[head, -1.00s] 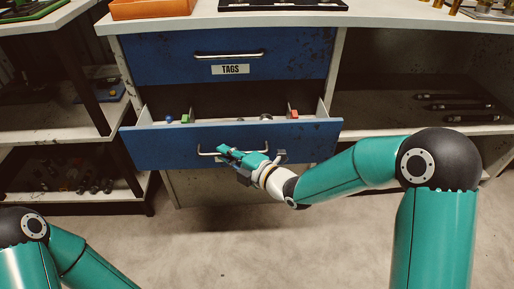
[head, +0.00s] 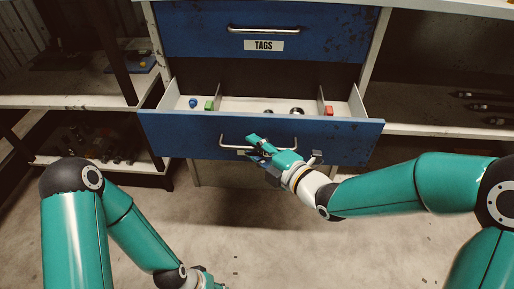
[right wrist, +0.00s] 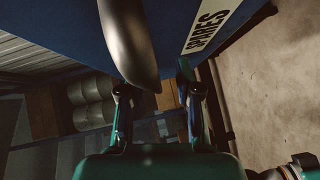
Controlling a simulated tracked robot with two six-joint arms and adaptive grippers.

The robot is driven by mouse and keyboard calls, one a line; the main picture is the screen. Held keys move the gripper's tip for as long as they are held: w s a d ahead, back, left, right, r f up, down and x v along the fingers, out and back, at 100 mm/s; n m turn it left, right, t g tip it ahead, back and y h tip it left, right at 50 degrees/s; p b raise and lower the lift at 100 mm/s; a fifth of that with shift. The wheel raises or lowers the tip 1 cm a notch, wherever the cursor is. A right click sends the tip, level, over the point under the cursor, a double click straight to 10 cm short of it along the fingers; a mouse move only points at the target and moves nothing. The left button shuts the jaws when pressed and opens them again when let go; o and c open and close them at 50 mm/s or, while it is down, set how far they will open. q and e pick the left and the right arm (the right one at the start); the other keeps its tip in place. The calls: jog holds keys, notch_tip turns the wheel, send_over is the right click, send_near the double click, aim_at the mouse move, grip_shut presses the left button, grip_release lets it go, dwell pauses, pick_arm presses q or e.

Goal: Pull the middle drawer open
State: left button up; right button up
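The middle drawer (head: 190,133) is blue and stands pulled out below the top drawer, its pale inside showing. Its silver bar handle (head: 223,141) is on the front. My right gripper (head: 254,150) is at the handle, overlapping its middle. In the right wrist view the handle (right wrist: 128,40) comes down close to the left finger of my right gripper (right wrist: 153,83). The fingers are apart, with a gap between the bar and the right finger. A "SPARES" label (right wrist: 209,26) is on the drawer front. My left gripper (head: 203,280) is cut off at the bottom edge.
The top drawer (head: 200,38), labelled "TAGS", is shut. The middle drawer holds a blue ball (head: 193,102), a green block (head: 209,105), a red block (head: 329,110) and dark rings (head: 297,111). Open shelves flank the drawers. The floor (head: 240,225) in front is clear.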

jog(key=shift+s+r, duration=0.1)
jog(key=shift+r, duration=0.05)
jog(key=v, duration=1.1)
jog(key=shift+s+d, duration=0.25)
